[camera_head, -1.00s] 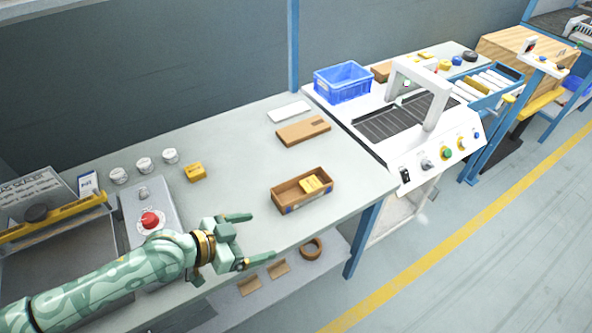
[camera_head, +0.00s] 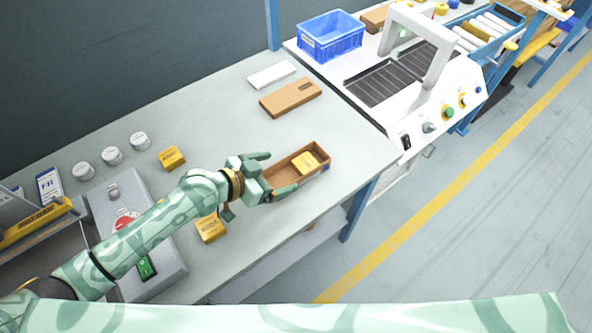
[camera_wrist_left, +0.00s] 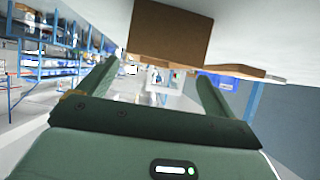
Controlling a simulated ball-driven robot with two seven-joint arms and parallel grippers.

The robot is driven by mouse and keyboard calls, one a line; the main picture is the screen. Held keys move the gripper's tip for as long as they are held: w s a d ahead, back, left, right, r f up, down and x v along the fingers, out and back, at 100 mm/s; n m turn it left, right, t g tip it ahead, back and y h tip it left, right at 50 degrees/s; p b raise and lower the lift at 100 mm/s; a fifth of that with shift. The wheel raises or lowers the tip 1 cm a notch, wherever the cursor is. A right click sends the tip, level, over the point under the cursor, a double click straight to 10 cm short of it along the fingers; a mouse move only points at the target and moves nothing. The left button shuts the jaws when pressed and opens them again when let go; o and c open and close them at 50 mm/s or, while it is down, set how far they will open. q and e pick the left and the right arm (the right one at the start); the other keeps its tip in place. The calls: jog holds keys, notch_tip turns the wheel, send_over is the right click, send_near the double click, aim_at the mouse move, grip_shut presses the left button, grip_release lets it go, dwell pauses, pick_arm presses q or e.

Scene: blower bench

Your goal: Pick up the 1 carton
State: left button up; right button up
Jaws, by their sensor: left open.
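The carton (camera_head: 316,172) is an open brown box with a yellow block (camera_head: 305,163) inside, standing on the grey bench near its front edge. My left gripper (camera_head: 283,173) is open at the carton's left end. One finger lies toward the far side and the other along the near side, hiding part of the carton. In the left wrist view the carton (camera_wrist_left: 170,35) is a plain brown face ahead, between the two finger directions. I cannot tell whether the fingers touch it. My right gripper is not in view.
A flat brown carton (camera_head: 290,97) and a white slab (camera_head: 272,74) lie behind. Yellow boxes (camera_head: 172,158) (camera_head: 210,228) sit near my left arm, with white round pieces (camera_head: 112,156) further left. A white machine (camera_head: 425,95) and blue crate (camera_head: 330,37) stand right.

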aim_at(299, 167)
pick_arm(q)
jog(key=shift+w+d+f, duration=0.3)
jog(key=shift+d+f, duration=0.05)
jog(key=shift+d, duration=0.2)
jog(key=b+x, duration=0.1)
jog(key=x, duration=0.3)
jog(key=shift+w+d+f, duration=0.1)
jog(key=shift+d, duration=0.05)
jog(key=c, duration=1.1)
